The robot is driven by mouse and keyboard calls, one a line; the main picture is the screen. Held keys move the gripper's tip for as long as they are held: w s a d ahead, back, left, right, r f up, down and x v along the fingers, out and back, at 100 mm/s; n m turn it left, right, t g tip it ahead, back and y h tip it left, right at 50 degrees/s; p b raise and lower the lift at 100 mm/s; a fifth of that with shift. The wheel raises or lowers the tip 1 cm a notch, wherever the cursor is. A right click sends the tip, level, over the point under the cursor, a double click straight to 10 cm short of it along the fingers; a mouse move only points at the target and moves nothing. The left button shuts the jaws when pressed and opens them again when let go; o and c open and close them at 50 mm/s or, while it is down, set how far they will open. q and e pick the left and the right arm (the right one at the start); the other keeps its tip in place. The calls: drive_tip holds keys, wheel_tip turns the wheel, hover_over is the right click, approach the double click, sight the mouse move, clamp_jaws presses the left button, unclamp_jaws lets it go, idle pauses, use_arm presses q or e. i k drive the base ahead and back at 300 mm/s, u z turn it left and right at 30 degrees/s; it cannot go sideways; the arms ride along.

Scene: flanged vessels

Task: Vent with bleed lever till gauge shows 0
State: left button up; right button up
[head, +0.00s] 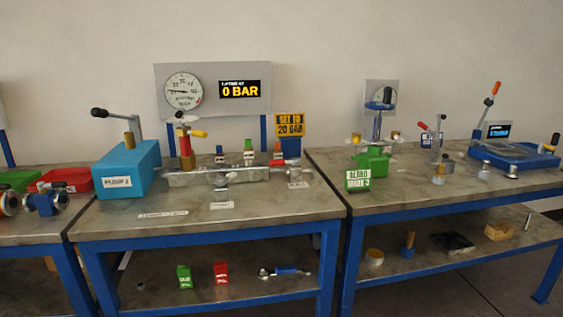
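The gauge panel (213,91) stands behind the middle bench. Its yellow digital display (240,90) reads 0 BAR. The round dial (183,91) has its needle pointing left; its fine marks are too small to read. A red and brass valve (186,148) with a yellow-tipped lever (197,133) stands at the left of a grey metal block (220,177). I cannot tell for sure that this is the bleed lever. A blue pump box (128,168) with a black-knobbed handle (100,113) stands to its left. Neither gripper is in view.
A yellow sign (290,124) reads SET TO 20 BAR. The front of the middle bench (190,227) is mostly clear apart from labels. Red and green tags (221,273) are on its lower shelf. The right bench holds a green clamp (371,163) and a blue-based device (516,155).

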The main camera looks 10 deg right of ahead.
sight(294, 161)
drive_tip(key=z, duration=1.45)
drive_tip(key=i, duration=1.35)
drive_tip(key=u, duration=1.95)
